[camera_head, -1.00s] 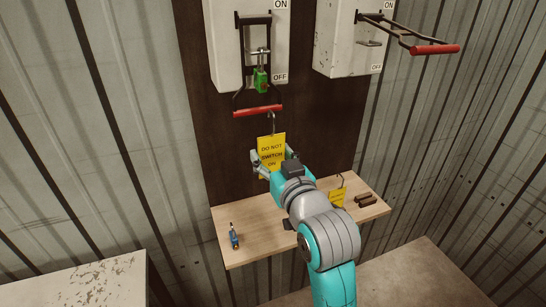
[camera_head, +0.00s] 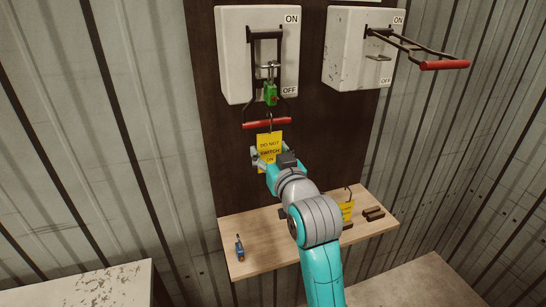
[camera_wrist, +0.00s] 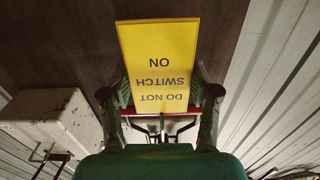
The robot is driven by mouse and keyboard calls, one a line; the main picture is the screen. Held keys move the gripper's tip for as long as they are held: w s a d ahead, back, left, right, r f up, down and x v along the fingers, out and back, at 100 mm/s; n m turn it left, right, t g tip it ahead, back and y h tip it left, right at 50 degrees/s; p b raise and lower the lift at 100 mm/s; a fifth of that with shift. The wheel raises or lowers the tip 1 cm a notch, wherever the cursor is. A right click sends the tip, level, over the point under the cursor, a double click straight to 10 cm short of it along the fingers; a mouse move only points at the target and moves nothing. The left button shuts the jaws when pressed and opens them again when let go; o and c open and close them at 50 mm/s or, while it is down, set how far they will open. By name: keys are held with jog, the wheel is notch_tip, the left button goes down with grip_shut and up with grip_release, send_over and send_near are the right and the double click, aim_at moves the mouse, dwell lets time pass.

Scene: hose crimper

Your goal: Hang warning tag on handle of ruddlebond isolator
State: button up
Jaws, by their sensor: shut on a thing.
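My gripper (camera_head: 268,162) is shut on a yellow warning tag (camera_head: 268,145) reading DO NOT SWITCH ON. The tag is upright, and a thin dark hook rises from its top. In the wrist view the tag (camera_wrist: 160,60) appears inverted between the fingers (camera_wrist: 158,94). The left isolator (camera_head: 233,50) has its handle down beside OFF, with a red grip (camera_head: 267,124) and a green padlock (camera_head: 270,94). The hook overlaps the red grip in the head view; I cannot tell whether it is over the bar or in front. No isolator name is legible.
The right isolator (camera_head: 349,60) has its handle sticking outward with a red grip (camera_head: 444,65). A wooden shelf (camera_head: 290,245) below holds a blue item (camera_head: 239,248), a second yellow tag (camera_head: 347,211) and brown pieces (camera_head: 373,213). A white worn surface (camera_head: 110,285) is at lower left.

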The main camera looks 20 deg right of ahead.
jog(key=shift+w, duration=0.95)
jog(key=shift+f, duration=0.8)
jog(key=o, duration=1.1)
jog(key=shift+c, duration=0.2)
